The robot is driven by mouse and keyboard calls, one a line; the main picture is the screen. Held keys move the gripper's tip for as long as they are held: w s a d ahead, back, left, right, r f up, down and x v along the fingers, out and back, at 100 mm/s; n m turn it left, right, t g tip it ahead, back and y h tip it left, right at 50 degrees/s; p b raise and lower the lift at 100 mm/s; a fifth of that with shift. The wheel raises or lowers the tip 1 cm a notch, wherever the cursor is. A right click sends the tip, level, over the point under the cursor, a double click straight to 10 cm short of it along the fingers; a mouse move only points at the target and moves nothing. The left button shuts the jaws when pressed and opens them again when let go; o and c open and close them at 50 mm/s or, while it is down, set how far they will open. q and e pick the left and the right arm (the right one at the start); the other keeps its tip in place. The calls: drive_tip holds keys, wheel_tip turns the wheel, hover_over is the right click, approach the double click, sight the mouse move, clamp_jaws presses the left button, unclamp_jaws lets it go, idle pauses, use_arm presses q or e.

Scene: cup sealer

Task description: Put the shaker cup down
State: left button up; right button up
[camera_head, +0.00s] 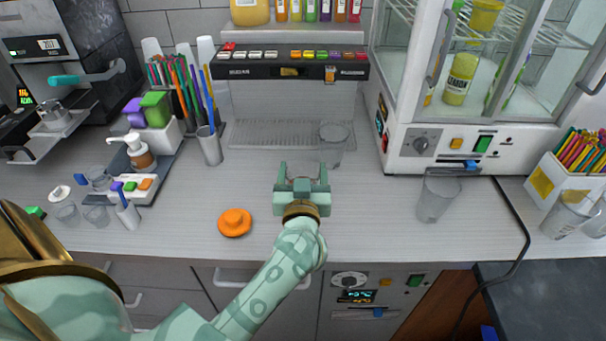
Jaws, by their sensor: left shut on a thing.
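My left gripper (302,170) reaches over the middle of the counter, its two fingers pointing to the back. It is shut on a clear cup, taken to be the shaker cup (304,167), which shows only faintly between the fingers. The gripper hides much of this cup, and I cannot tell whether its base touches the counter. An orange lid-like disc (235,222) lies on the counter to the left of the gripper. My right gripper is not in view.
A clear cup (334,138) stands just behind the gripper, near the dispenser's drip tray (270,134). Another clear cup (438,198) stands to the right, before the glass cabinet (440,140). A straw holder (209,147) is at left. The counter between lid and right cup is mostly free.

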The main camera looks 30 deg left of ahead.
use_arm(q)
drive_tip(key=o, duration=1.8)
drive_tip(key=shift+f, duration=0.1)
drive_tip(key=shift+c, duration=0.2)
drive_tip(key=p+v, duration=0.5)
drive_tip(key=v, duration=0.7)
drive_tip(key=shift+s, duration=0.2)
